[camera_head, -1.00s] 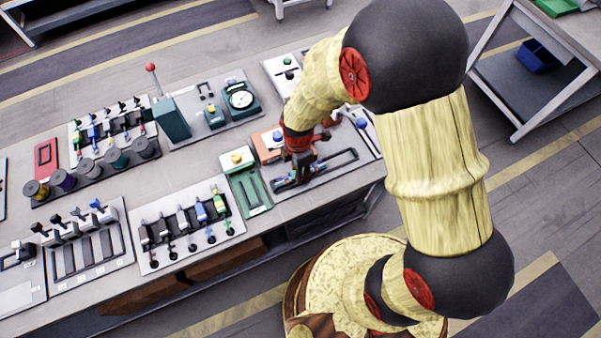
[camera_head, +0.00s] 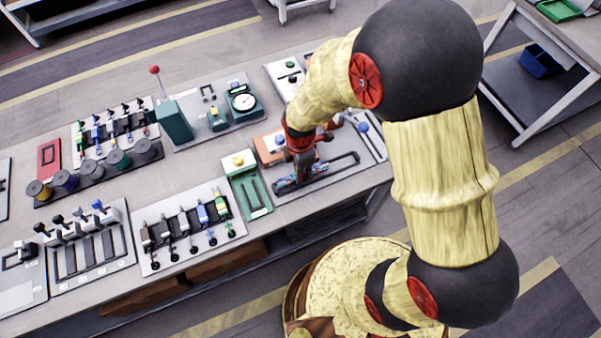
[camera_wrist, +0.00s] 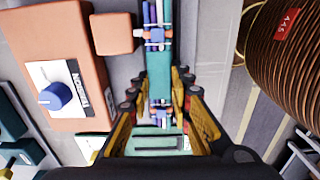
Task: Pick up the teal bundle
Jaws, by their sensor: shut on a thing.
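The teal bundle (camera_wrist: 158,82) is a long teal-wrapped pack with blue clips and blue and purple strands at its far end in the wrist view. My gripper (camera_wrist: 160,100) is shut on it, with one finger on each side. In the head view my gripper (camera_head: 302,165) is low over the right part of the bench, and a small part of the bundle (camera_head: 287,186) shows below it. The rest is hidden behind my gripper. I cannot tell whether the bundle touches the surface below.
An orange tension box with a blue knob (camera_wrist: 60,95) stands close left of my gripper in the wrist view. In the head view a green tray (camera_head: 254,190) lies just left, and a teal gauge unit (camera_head: 242,101) stands farther back. The bench's front edge is near.

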